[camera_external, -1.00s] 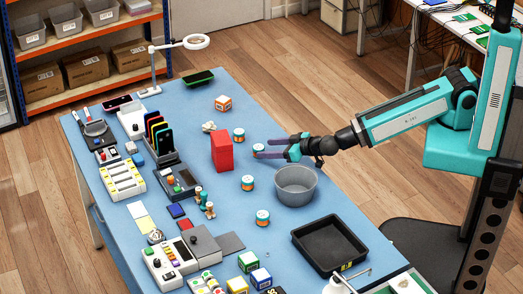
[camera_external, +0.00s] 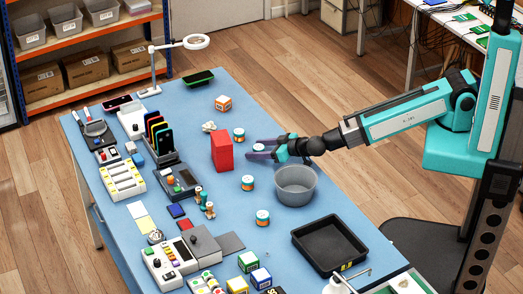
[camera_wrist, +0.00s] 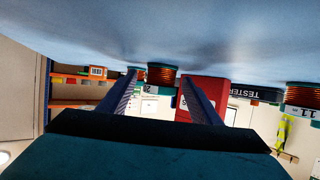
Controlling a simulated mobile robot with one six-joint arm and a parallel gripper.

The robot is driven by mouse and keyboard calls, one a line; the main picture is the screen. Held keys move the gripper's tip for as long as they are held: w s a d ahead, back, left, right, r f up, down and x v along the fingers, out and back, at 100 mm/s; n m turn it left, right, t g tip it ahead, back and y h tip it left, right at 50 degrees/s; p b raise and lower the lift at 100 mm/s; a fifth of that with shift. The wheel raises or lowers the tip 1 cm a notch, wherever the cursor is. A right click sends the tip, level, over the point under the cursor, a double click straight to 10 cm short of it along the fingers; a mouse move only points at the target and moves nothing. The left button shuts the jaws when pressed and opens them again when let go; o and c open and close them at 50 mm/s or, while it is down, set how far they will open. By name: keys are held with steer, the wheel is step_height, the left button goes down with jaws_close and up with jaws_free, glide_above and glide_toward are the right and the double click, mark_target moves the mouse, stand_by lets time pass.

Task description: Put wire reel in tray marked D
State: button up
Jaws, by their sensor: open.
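Several small wire reels with copper windings and teal and white bands stand on the blue table. One reel (camera_external: 258,147) is at the fingers of my gripper (camera_external: 254,149), which is open, low over the table and pointing left. Other reels stand apart from it: one behind (camera_external: 239,134), two in front (camera_external: 247,182) (camera_external: 262,217). In the upside-down wrist view, a copper reel (camera_wrist: 161,75) shows between my open fingers (camera_wrist: 160,88), and another (camera_wrist: 304,95) at the right. A black tray (camera_external: 301,240) with a yellow label lies at the front right; its letter is too small to read.
A red box (camera_external: 221,151) stands just left of my fingertips. A grey round bowl (camera_external: 296,194) is close in front of my wrist. Phones, testers and coloured cubes crowd the table's left and front. The back right of the table is clear.

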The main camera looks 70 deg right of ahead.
mark_target(259, 147)
stand_by(0.3)
steer(key=c, duration=1.2)
steer(key=shift+r, duration=0.1)
steer(key=shift+r+b, duration=1.15)
steer(key=shift+r, duration=3.75)
